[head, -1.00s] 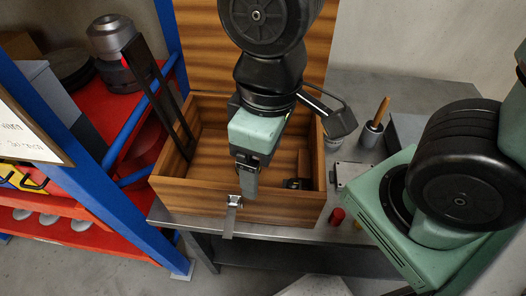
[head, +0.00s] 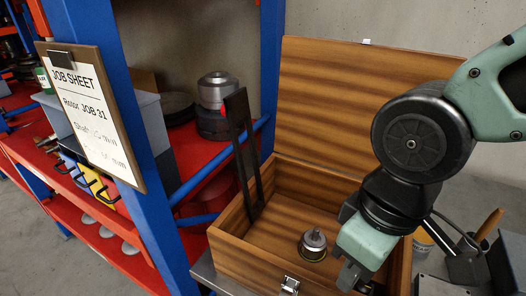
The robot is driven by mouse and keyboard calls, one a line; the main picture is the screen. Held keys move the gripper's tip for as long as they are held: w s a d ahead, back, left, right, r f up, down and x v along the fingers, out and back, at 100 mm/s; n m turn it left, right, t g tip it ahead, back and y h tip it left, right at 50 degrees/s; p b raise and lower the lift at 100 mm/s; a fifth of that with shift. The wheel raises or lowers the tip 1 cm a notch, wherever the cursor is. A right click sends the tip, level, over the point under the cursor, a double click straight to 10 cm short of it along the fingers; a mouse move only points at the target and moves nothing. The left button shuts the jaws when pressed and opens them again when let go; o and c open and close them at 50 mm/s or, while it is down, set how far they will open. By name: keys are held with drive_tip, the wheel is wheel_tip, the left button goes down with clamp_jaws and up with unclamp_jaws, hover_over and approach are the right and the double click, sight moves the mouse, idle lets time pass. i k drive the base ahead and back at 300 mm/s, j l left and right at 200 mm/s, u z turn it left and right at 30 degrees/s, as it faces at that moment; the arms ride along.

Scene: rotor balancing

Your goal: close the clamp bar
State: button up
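The clamp bar, as I take it, is the long dark bar (head: 240,140) standing raised and tilted at the left side of the open wooden box (head: 235,240). Its lower end is inside the box, near the left wall. A small metal rotor-like part (head: 313,240) with a shaft on top sits upright on the box floor. My gripper (head: 352,278) points down over the front right of the box, to the right of this part and well apart from the bar. Its fingertips are small and partly hidden, so its opening is unclear.
The box lid (head: 350,95) stands open at the back. A metal latch (head: 290,284) is on the front wall. A blue and red shelf rack (head: 135,150) stands close on the left, with a job sheet (head: 92,110) and a grey metal part (head: 217,90). A wooden-handled tool (head: 488,225) is at right.

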sight(235, 107)
drive_tip(key=j+z, duration=0.35)
drive_tip(key=k+j+z, duration=0.1)
drive_tip(key=j+z, duration=0.3)
drive_tip(key=k+j, duration=0.1)
drive_tip(key=j, duration=0.3)
drive_tip(key=k+j+z, duration=0.1)
drive_tip(key=j, duration=0.3)
drive_tip(key=k+j, duration=0.15)
drive_tip(key=j, duration=0.25)
drive_tip(key=k+j+z, duration=0.15)
drive_tip(key=j, duration=0.2)
drive_tip(key=k+j, duration=0.15)
drive_tip(key=j, duration=0.25)
drive_tip(key=i+l+u, duration=0.15)
drive_tip(key=i, duration=0.1)
